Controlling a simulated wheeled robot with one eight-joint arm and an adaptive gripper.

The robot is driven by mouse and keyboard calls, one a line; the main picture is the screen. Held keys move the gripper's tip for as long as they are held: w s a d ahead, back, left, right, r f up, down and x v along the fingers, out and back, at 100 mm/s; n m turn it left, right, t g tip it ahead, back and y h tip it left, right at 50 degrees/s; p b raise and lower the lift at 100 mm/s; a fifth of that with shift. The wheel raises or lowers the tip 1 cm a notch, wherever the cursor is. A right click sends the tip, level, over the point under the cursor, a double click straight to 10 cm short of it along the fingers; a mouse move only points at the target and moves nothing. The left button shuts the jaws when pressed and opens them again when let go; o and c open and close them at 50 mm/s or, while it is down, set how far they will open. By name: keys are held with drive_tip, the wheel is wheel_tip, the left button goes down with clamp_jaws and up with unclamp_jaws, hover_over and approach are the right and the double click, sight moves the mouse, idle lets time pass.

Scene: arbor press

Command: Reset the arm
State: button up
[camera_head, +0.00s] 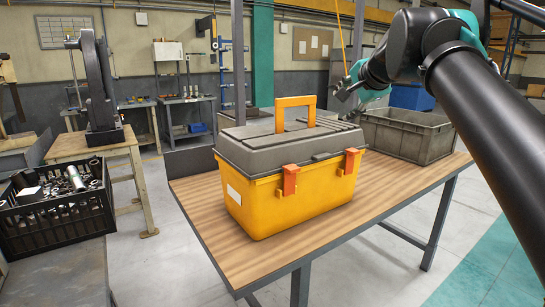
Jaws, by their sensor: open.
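My arm comes in from the right edge and reaches up and back over the far side of the wooden workbench. My gripper (347,90) is small in the picture, above the bench between the toolbox and the grey crate, and holds nothing that I can see. Its jaws look open, though the fingers are small and partly dark. A dark arbor press (101,85) stands upright on a wooden stand (85,142) at the left, well apart from my gripper.
A yellow toolbox (290,195) with grey lid and raised orange handle (280,115) stands on the workbench (370,222). A grey crate (405,137) sits at its back right. A black crate of metal parts (60,218) stands at left. The bench's front right is clear.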

wheel_tip(320, 180, down, 28)
drive_tip(key=w+a+n+g, duration=0.1)
drive_tip(key=n+g, duration=0.3)
drive_tip(key=n, duration=0.3)
drive_tip(key=s+f+n+g, duration=0.2)
drive_tip(key=s+f, duration=0.5)
drive_tip(key=f, duration=0.4)
drive_tip(key=s+d+f+n+g+h, duration=0.1)
drive_tip(key=s+f+n, duration=0.3)
drive_tip(key=s+f, duration=0.3)
wheel_tip(320, 180, down, 5)
drive_tip(key=shift+r+g+h, duration=0.1)
drive_tip(key=shift+g+h, duration=0.2)
drive_tip(key=shift+g, duration=0.1)
drive_tip(key=shift+d, duration=0.1)
